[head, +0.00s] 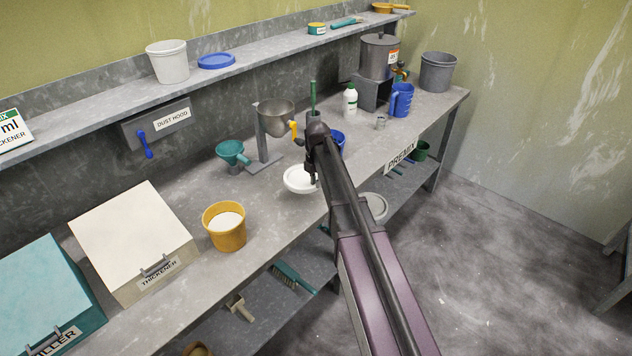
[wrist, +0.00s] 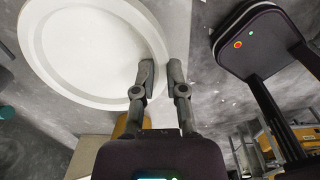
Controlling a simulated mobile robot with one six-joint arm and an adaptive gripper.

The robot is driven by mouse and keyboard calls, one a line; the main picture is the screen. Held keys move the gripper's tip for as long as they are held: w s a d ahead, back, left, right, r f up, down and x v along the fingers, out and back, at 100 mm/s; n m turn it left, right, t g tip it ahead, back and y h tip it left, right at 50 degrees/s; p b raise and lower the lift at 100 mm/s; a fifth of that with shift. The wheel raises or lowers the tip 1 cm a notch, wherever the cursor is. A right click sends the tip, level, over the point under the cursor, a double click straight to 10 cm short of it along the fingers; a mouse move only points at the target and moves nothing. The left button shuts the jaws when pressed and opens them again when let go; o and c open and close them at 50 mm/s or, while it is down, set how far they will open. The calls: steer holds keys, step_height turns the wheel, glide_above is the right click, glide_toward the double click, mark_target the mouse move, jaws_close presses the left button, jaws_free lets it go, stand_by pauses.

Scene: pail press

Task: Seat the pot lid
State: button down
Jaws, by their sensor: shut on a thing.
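A white round lid (head: 297,179) is at the front middle of the bench in the head view, and it fills the upper left of the wrist view (wrist: 90,50). My gripper (head: 312,180) is shut on the lid's right rim, with a finger on each side of it in the wrist view (wrist: 162,72). I cannot tell whether the lid touches the bench. An open yellow pot (head: 226,236) with white contents stands upright on the bench, left of the lid. A small part of something yellow shows behind my gripper in the wrist view (wrist: 133,122).
A teal funnel (head: 232,151) and a steel hopper on a stand (head: 265,140) are behind the lid. A cream thickener box (head: 133,235) stands left of the pot. A blue cup (head: 337,143) and white bottle (head: 350,101) are farther right. A shelf overhangs the back.

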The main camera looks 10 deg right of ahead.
steer(key=shift+r+p, duration=2.2)
steer(key=shift+r, duration=0.2)
steer(key=shift+s+a, duration=0.1)
steer(key=shift+a, duration=0.05)
